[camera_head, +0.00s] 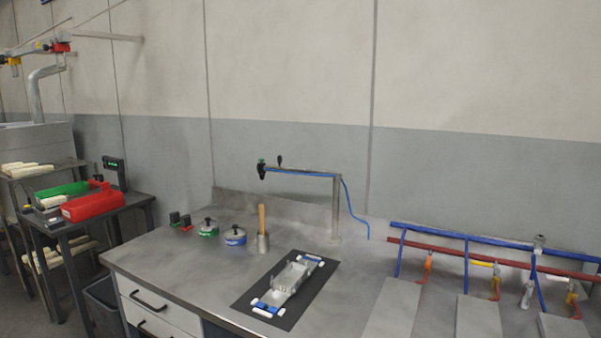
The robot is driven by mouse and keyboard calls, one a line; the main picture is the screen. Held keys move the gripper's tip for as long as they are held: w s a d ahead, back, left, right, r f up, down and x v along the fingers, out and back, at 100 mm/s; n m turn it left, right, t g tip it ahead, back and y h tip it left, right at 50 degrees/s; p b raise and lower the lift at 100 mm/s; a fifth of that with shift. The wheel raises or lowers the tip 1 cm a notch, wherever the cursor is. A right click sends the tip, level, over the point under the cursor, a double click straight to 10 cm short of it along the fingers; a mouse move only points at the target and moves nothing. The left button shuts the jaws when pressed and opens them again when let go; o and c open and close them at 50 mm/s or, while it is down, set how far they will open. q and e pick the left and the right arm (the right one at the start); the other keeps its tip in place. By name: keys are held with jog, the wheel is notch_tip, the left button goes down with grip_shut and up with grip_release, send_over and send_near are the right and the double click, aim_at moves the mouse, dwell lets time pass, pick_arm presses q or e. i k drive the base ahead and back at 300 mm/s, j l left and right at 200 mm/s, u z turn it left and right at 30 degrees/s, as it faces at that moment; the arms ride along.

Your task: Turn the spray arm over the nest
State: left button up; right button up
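The spray arm (300,170) is a thin horizontal bar with a blue line along it. It sits on top of an upright grey post (335,210) at the back of the bench. The arm points left from the post, and a dark spray head (262,171) hangs at its left end. In the picture that end is above the wooden-handled tool, up and left of the nest. The nest (288,279) appears to be the pale metal fixture with blue and white ends on a black mat. Neither of my grippers is in view.
A pot with a wooden handle (262,230) and two lidded tins (234,236) stand left of the nest. A blue hose (352,210) hangs right of the post. Blue and red pipes (470,240) run along the right. A red bin (92,203) is on a side table.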

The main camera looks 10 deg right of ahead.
aim_at(262, 168)
jog(key=i+j+z, duration=0.25)
jog(key=i+j, duration=0.2)
jog(key=j, duration=0.2)
jog(key=i+j+z, duration=0.15)
jog(key=j, duration=0.2)
jog(key=i+j+z, duration=0.1)
jog(key=j, duration=0.25)
jog(key=i+j+z, duration=0.15)
jog(key=j, duration=0.25)
jog(key=i, duration=0.1)
